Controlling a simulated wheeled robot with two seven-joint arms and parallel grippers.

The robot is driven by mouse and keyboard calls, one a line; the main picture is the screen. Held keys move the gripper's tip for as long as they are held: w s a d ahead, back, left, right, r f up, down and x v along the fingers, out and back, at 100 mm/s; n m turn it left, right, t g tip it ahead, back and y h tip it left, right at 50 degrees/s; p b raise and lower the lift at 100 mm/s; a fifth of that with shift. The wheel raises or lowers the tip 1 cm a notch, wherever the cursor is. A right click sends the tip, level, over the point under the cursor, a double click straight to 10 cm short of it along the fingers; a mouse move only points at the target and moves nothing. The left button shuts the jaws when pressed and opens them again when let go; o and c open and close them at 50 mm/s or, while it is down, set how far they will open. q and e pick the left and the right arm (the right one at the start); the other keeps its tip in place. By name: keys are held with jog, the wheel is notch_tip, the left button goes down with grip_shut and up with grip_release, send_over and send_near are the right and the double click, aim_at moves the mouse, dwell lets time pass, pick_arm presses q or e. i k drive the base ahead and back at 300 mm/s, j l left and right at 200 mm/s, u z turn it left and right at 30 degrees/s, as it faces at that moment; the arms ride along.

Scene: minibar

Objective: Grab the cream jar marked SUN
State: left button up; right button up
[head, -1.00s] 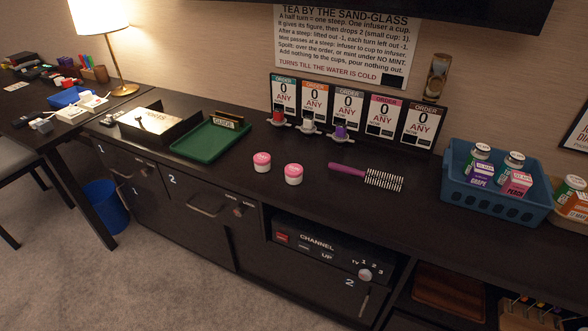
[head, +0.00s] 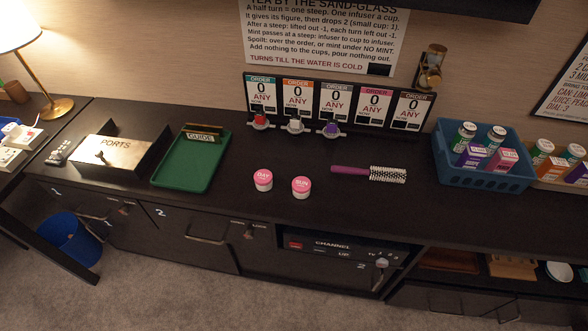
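Two small white jars with pink lids stand side by side on the dark counter in the head view. The right jar (head: 301,187) has a lid that appears to read SUN. The left jar (head: 263,180) has a lid that appears to read DAY. Both stand upright with a small gap between them, and nothing covers them. Neither of my grippers shows in the head view.
A purple hairbrush (head: 369,173) lies right of the jars. A green tray (head: 188,178) is to their left, beside a PORTS box (head: 122,156). Order cards with infusers stand behind. A blue basket (head: 482,178) of bottles and cartons stands right. Counter around the jars is clear.

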aim_at(300, 186)
jog(key=i+j+z, duration=0.3)
jog(key=j, duration=0.45)
jog(key=i+j+z, duration=0.3)
jog(key=j, duration=0.45)
jog(key=j+z, duration=0.35)
jog(key=j, duration=0.45)
jog(key=j+z, duration=0.3)
jog(key=j, duration=0.55)
